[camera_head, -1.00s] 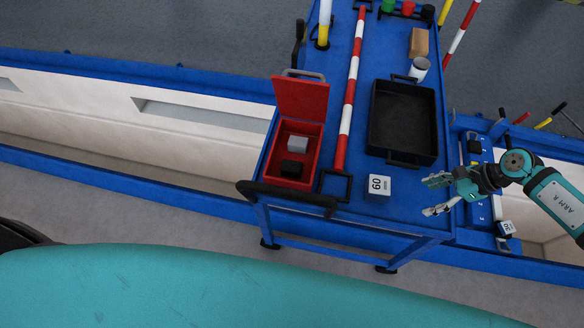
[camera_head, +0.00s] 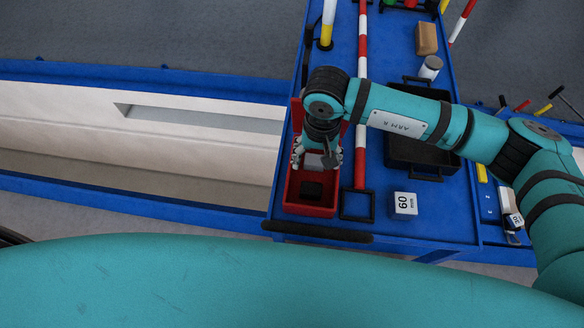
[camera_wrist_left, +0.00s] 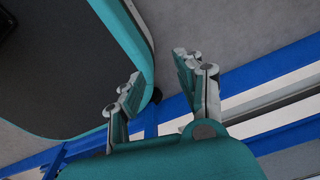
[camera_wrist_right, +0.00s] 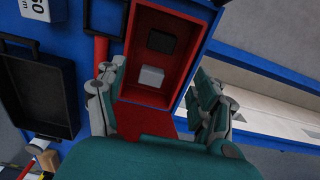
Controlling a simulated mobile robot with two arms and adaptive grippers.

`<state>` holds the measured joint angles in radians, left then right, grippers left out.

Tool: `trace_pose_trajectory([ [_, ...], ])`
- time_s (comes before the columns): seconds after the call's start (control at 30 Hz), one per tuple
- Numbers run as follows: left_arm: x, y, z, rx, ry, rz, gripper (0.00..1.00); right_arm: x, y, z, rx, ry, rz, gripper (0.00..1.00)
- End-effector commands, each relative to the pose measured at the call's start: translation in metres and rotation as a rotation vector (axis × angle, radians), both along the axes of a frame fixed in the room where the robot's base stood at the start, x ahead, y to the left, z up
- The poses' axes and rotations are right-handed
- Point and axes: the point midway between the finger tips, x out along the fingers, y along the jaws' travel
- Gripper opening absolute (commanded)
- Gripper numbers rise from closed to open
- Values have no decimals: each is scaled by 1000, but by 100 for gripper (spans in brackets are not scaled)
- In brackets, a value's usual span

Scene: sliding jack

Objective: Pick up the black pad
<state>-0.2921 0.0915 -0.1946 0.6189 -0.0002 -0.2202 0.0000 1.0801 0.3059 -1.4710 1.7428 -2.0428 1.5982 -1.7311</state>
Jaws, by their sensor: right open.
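The black pad (camera_head: 311,190) lies in the front part of the red box (camera_head: 308,210). It also shows in the right wrist view (camera_wrist_right: 161,41) on the box floor, beside a light grey block (camera_wrist_right: 151,77). My right gripper (camera_head: 316,160) is over the rear part of the box, around or above the grey block, with its fingers apart and empty. In the right wrist view its open fingers (camera_wrist_right: 152,84) flank the box, and the pad lies beyond the fingertips. My left gripper (camera_wrist_left: 157,72) is open and empty, away from the trolley.
The box's raised red lid (camera_wrist_right: 150,123) is partly hidden by my right arm in the head view. A red-and-white bar (camera_head: 361,150) runs alongside the box. A white 60 mm block (camera_head: 404,204) and a black tray (camera_wrist_right: 40,90) are on the blue trolley (camera_head: 385,232).

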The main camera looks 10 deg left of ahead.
Motion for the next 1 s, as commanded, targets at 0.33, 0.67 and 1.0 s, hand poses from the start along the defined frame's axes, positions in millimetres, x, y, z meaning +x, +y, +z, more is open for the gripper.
trace_pose_trajectory([
  [0.33,0,-13,-24,-15,-4,0,36,-3,2,-60,3,6,3,69],
  [0.67,-26,-16,-49,-17,37,-7,36,-3,2,-117,4,4,3,69],
  [1.0,8,-3,-54,-4,-15,0,36,-4,2,-140,4,5,2,69],
])
